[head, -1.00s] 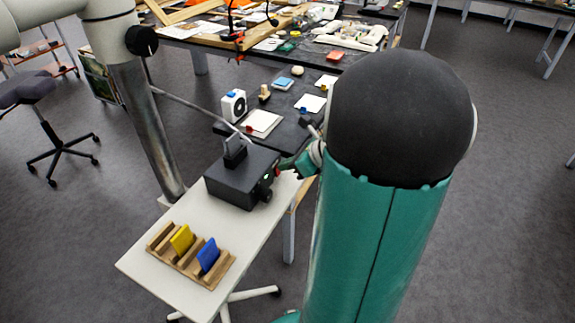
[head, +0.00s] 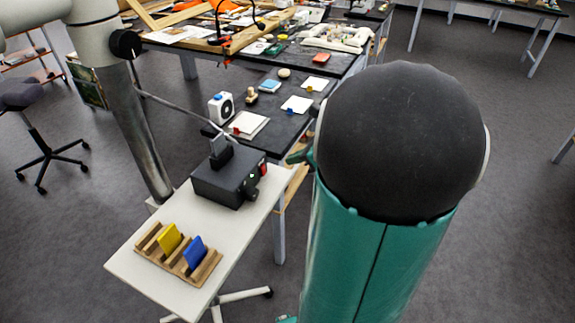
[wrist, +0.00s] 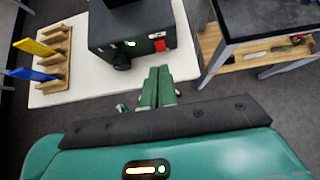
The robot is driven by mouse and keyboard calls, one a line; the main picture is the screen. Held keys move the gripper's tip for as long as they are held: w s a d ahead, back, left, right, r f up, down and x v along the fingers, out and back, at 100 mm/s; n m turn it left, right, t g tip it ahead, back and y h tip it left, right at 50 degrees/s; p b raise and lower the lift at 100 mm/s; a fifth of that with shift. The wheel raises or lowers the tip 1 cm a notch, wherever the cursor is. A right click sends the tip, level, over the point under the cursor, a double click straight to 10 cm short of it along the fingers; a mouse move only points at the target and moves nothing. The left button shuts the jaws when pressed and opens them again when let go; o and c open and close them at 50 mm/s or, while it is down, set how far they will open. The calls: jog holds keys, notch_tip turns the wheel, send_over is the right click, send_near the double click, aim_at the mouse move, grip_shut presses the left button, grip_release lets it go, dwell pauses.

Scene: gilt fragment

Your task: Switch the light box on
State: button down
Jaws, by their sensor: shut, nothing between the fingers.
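The light box (head: 228,180) is a black box on a white trolley top, with a grey gooseneck arm rising from it. In the wrist view, the light box (wrist: 125,28) shows a red switch (wrist: 159,45), a small lit green lamp (wrist: 131,44) and a black knob (wrist: 121,61) on the face towards me. My gripper (wrist: 158,70) is shut and empty, its green fingers pointing at this face just below the switch and apart from it. In the head view my gripper (head: 299,157) shows only partly, right of the box; my arm hides the rest.
A wooden rack (head: 178,260) with a yellow and a blue plate stands on the white trolley (head: 225,240). A dark workbench (head: 290,125) with cards and small items lies behind. Grey floor is open at the right.

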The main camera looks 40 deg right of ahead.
jog(key=s+r, duration=0.1)
jog(key=r, duration=0.1)
jog(key=s+d+r, duration=0.1)
jog(key=r, duration=0.1)
jog(key=shift+s+r, duration=0.1)
jog(key=shift+s, duration=0.25)
jog(key=shift+a, duration=0.1)
